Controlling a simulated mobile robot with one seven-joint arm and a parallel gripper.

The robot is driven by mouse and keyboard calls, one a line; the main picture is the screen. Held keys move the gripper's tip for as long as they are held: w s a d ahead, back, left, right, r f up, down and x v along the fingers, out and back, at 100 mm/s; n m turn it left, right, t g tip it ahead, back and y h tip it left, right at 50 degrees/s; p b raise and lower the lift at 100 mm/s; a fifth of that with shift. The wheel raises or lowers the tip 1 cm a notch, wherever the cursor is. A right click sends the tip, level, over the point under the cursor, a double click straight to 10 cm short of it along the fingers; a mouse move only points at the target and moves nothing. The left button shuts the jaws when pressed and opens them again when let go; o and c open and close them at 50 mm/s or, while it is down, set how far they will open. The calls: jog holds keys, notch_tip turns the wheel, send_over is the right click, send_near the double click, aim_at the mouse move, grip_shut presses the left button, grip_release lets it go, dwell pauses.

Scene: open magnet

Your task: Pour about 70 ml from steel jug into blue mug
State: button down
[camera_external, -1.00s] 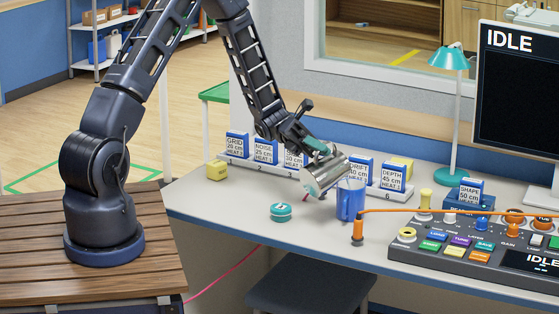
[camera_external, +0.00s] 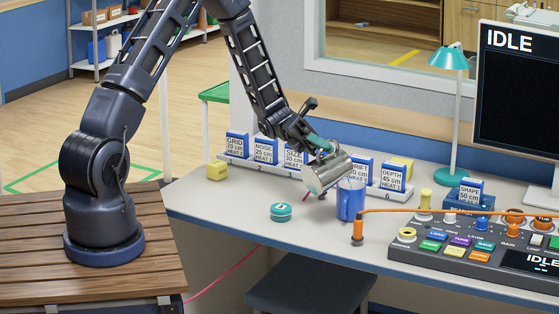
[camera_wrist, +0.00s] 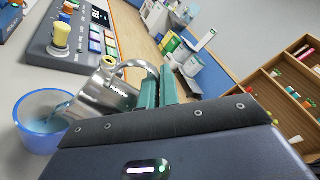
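The steel jug (camera_external: 327,173) is tilted with its mouth low, above and beside the rim of the blue mug (camera_external: 350,203). The mug stands upright on the desk. In the wrist view the jug (camera_wrist: 103,96) leans toward the mug (camera_wrist: 28,138), its mouth at the rim. Pale blue liquid shows in the mug, and a bluish streak lies between the jug's lip and the liquid. My gripper (camera_wrist: 160,88) has its teal fingers shut on the jug's handle. In the external view my gripper (camera_external: 318,146) is partly covered. The liquid inside the jug is hidden.
A teal round object (camera_external: 281,211) lies left of the mug. A rack (camera_external: 232,158) of labelled cards runs behind. An orange cable post (camera_external: 358,230) and the control panel (camera_external: 470,243) stand to the right.

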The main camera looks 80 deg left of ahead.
aim_at(308, 166)
jog(key=shift+w+a+r+n, duration=0.15)
jog(key=shift+w+r+n, duration=0.05)
jog(key=shift+w+n, duration=0.2)
dwell(0.7)
jog(key=s+f+m, duration=0.1)
jog(key=s, duration=0.1)
jog(key=s+d+f+m, duration=0.1)
jog(key=m, duration=0.1)
jog(key=shift+s+d+f, duration=0.15)
jog(key=shift+s+d, duration=0.05)
jog(key=shift+s, duration=0.2)
jog(key=shift+s+d+f+m+t, duration=0.15)
jog(key=shift+s+f+m, duration=0.2)
jog(key=shift+f+m, duration=0.2)
jog(key=shift+s+d+f+m+t, duration=0.15)
jog(key=shift+s+f+m, duration=0.15)
jog(key=shift+f+m, duration=0.2)
jog(key=shift+f, duration=0.1)
jog(key=shift+s+f+m, duration=0.1)
jog(key=shift+m, duration=0.15)
dwell(0.4)
